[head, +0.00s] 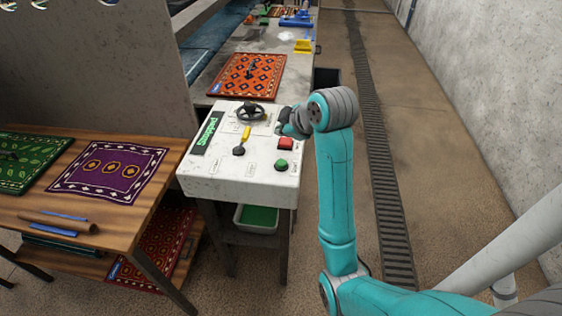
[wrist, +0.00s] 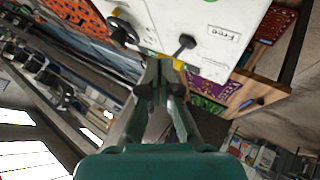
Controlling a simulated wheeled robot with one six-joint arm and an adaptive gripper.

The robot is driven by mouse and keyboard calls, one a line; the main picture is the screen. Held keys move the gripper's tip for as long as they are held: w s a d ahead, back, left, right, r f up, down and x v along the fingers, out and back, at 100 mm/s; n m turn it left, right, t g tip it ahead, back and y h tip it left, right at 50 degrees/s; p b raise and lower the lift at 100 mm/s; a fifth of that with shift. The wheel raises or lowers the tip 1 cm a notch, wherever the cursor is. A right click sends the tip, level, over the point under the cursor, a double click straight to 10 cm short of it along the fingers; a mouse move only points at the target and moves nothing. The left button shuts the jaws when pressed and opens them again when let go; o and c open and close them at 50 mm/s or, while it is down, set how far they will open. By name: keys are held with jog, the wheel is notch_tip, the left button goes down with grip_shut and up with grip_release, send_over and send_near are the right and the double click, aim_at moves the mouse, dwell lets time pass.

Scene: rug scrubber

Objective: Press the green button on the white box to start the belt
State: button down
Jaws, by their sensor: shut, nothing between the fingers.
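The white box (head: 225,178) stands at the near end of the belt table and carries a control panel on its sloped top. The green button (head: 281,164) sits at the panel's lower right, below a red button (head: 285,143). A display (head: 207,131) reads "Stopped" in green. My gripper (head: 282,124) is over the upper right of the panel, apart from the green button. In the wrist view my gripper (wrist: 163,72) is shut and empty, with the white box (wrist: 215,22) beyond it. I cannot make out the green button there.
A black handwheel (head: 250,112) and a lever with a yellow part (head: 243,140) stand on the panel. An orange rug (head: 248,76) lies on the belt behind. A wooden table (head: 35,203) with rugs is at left. The floor at right (head: 440,150) is clear.

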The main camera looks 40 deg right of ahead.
aim_at(282, 163)
jog(key=shift+f, duration=4.25)
jog(key=shift+f, duration=0.15)
jog(key=shift+f, duration=0.3)
jog(key=shift+f, duration=0.5)
jog(key=shift+r, duration=0.95)
jog(key=shift+r, duration=0.15)
jog(key=shift+r, duration=2.4)
